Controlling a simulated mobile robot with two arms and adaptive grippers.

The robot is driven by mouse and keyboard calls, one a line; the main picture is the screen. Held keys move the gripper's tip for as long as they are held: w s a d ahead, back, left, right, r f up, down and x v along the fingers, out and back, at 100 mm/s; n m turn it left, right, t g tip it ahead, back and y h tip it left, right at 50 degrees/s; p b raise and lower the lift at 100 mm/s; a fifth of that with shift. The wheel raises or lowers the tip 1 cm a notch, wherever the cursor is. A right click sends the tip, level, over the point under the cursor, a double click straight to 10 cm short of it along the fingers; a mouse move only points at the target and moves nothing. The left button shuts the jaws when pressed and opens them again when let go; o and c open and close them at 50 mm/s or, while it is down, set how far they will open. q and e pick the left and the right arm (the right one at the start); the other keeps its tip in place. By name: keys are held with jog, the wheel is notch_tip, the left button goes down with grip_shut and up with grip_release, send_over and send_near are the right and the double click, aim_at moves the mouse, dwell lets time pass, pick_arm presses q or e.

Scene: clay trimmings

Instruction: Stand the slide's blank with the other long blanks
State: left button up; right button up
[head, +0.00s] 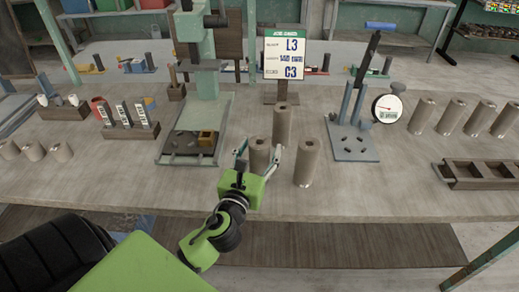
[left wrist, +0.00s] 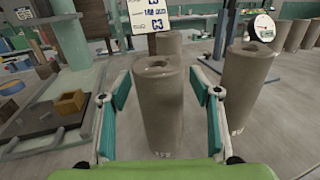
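Three tall brown cylindrical blanks with holes in their tops stand upright mid-table. The front left blank (head: 259,158) is between the fingers of my left gripper (head: 259,152). In the left wrist view this blank (left wrist: 158,110) stands between both fingers, with visible gaps, so the gripper is open. Another blank (head: 308,163) stands to its right, outside the right finger. A third blank (head: 283,125) stands behind, in front of the job card (head: 284,55). More brown blanks (head: 451,117) stand in a row at the right. I cannot tell which part is the slide. My right gripper is not in view.
A green press (head: 207,75) with a yellow block (head: 206,138) on its base stands to the left. A blue-grey lever stand (head: 352,145) and a dial gauge (head: 387,108) are to the right. A dark compartmented tray (head: 478,174) is at far right. Short cylinders (head: 33,150) stand at left.

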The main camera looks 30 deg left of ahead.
pick_arm(q)
jog(key=shift+r, duration=0.2)
jog(key=shift+s+d+f, duration=0.1)
jog(key=shift+s+f, duration=0.05)
jog(key=shift+s, duration=0.15)
jog(key=b+v, duration=0.3)
jog(key=v, duration=0.8)
jog(key=shift+s, duration=0.2)
jog(key=shift+d, duration=0.1)
